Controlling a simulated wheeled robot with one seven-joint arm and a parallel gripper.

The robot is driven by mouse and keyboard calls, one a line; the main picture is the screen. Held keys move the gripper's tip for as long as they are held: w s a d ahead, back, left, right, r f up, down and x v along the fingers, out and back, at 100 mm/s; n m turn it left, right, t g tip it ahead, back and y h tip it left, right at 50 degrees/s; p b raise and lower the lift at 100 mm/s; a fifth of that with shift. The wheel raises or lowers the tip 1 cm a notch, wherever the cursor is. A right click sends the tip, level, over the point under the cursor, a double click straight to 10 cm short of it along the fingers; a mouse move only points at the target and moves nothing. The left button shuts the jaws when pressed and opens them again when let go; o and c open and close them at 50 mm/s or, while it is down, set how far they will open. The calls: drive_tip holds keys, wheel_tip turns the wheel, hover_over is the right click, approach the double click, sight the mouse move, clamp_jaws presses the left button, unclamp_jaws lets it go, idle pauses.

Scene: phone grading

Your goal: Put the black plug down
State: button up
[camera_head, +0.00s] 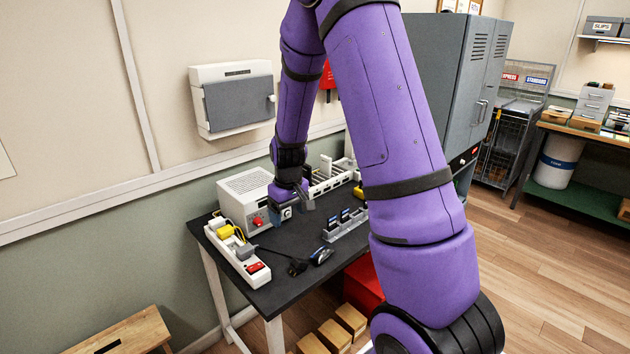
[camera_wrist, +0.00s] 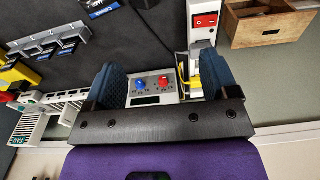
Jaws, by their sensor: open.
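My gripper (camera_wrist: 163,80) is open, with its two dark blue fingers apart and nothing held between them. In the head view my gripper (camera_head: 303,205) hangs above the back of the dark table, beside the white power supply box. A small black object (camera_head: 297,267), apparently the black plug, lies on the table near the front edge, right of the power strip. A dark cable runs from it toward the strip. I cannot make the plug out in the wrist view.
The white power strip (camera_head: 250,269) holds yellow and grey plugs and a red switch. The power supply box (camera_head: 243,187) stands behind it. A grey slotted rack (camera_head: 346,228) stands to the right. Bare table lies between.

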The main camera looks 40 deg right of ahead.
drive_tip(key=s+a+r+t, duration=0.1)
drive_tip(key=s+a+r, duration=0.1)
drive_tip(key=r, duration=0.4)
drive_tip(key=s+a+r, duration=0.2)
drive_tip(key=r, duration=0.4)
drive_tip(key=s+a+r+t, duration=0.1)
drive_tip(key=s+a+r, duration=0.2)
drive_tip(key=s+r, duration=0.4)
drive_tip(key=s+a+r+t, duration=0.2)
drive_tip(key=s+a+r, duration=0.2)
drive_tip(key=s+r, duration=0.4)
drive_tip(key=s, duration=0.7)
drive_tip(key=shift+r+t, duration=0.3)
